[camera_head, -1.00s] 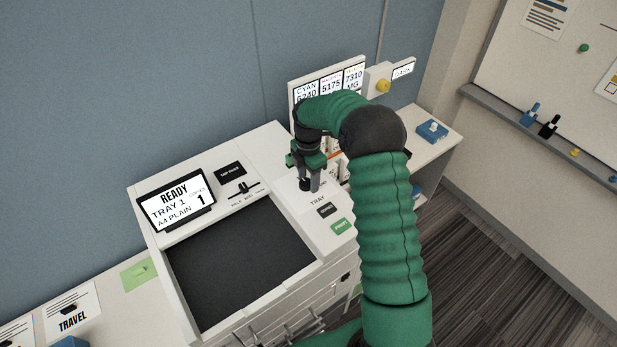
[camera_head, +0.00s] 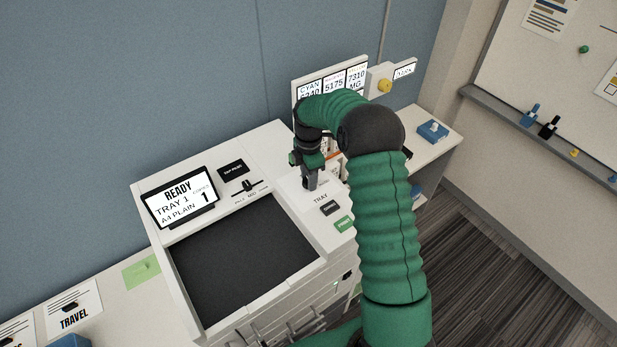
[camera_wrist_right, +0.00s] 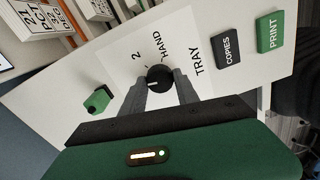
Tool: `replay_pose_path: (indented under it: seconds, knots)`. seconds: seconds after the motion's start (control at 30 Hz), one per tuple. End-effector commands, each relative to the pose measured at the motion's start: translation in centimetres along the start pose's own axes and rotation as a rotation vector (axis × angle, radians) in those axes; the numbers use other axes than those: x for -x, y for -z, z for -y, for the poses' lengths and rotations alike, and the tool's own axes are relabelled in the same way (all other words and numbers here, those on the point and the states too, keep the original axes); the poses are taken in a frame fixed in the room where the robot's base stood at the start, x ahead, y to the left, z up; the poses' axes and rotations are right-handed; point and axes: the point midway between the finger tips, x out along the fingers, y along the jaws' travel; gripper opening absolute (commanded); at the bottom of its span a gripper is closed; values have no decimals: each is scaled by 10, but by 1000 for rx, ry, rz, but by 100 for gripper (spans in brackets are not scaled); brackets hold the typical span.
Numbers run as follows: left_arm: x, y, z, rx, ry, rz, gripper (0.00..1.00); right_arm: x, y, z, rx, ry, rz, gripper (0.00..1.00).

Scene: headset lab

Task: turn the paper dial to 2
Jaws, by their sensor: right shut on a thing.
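The paper dial (camera_wrist_right: 159,79) is a round black knob with a white pointer line, on a white label marked 2, HAND and TRAY in the right wrist view. My right gripper (camera_wrist_right: 160,88) is shut on the dial, one finger on each side. In the head view, my right gripper (camera_head: 311,184) points down at the printer's panel and hides the dial. The printer's screen (camera_head: 180,202) reads READY, TRAY 1, A4 PLAIN and copies 1. The label's other marks are partly hidden by the fingers. My left gripper is not in view.
A black COPIES button (camera_wrist_right: 228,49) and a green PRINT button (camera_wrist_right: 270,32) sit beside the label. A small green part (camera_wrist_right: 97,100) stands on its other side. A slider (camera_head: 247,186) is near the screen. Cartridge displays (camera_head: 335,82) stand behind my right arm.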

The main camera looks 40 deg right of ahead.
Motion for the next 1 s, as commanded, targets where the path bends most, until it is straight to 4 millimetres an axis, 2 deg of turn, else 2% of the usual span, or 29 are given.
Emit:
replay_pose_path:
  seconds: [0.6,1.0]
  knots:
    - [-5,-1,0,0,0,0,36,3,-1,-3,-560,-13,1,0]
    - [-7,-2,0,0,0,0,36,4,-2,-4,-805,-14,0,0]
